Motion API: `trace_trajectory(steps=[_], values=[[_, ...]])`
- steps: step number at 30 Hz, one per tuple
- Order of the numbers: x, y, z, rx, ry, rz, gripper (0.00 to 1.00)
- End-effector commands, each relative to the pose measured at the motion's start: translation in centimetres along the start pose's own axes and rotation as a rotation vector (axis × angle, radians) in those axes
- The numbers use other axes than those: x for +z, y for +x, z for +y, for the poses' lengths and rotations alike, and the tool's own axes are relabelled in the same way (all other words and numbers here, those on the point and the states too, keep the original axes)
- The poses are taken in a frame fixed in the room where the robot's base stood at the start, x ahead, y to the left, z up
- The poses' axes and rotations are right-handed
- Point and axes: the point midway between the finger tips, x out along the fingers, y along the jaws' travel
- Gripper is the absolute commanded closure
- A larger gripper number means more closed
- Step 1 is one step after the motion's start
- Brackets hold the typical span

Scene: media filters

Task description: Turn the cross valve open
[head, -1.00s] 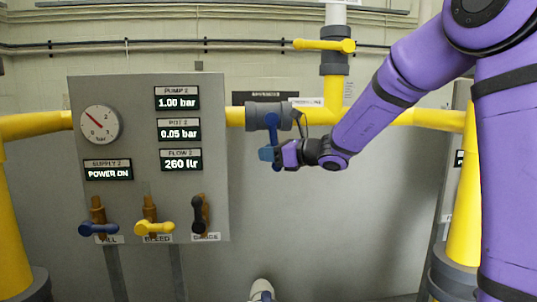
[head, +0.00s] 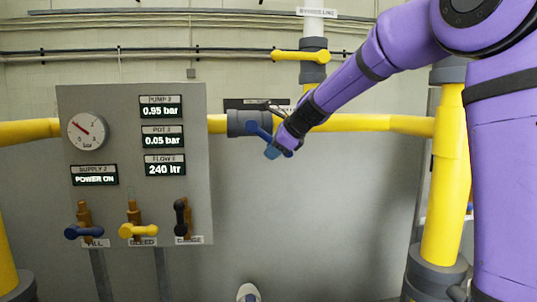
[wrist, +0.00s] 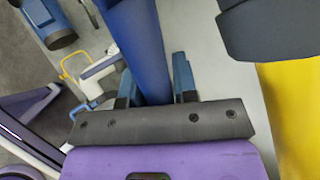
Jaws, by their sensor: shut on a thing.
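The valve with a blue lever (head: 257,131) sits on a grey body (head: 243,123) in the horizontal yellow pipe, just right of the panel. I take it for the cross valve; its label is too small to read. The lever slants down to the right. My gripper (head: 279,149) is at the lever's lower end. In the wrist view the blue lever (wrist: 143,45) runs between the two fingers of my gripper (wrist: 155,85), which is shut on it. My gripper and forearm hide part of the lever and the pipe behind.
A grey panel (head: 112,200) at left carries a gauge (head: 87,132), displays and several small valves. A yellow-handled valve (head: 300,56) sits on the vertical pipe above. Yellow vertical pipes (head: 443,180) stand at both sides. The wall below the valve is clear.

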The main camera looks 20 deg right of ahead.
Motion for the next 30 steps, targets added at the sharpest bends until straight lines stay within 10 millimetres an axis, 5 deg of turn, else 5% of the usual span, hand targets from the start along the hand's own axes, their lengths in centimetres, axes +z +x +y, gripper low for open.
trace_trajectory(steps=[30], values=[[0.9,-4.7,-3.2,-0.003,-0.351,0.521,1.0]])
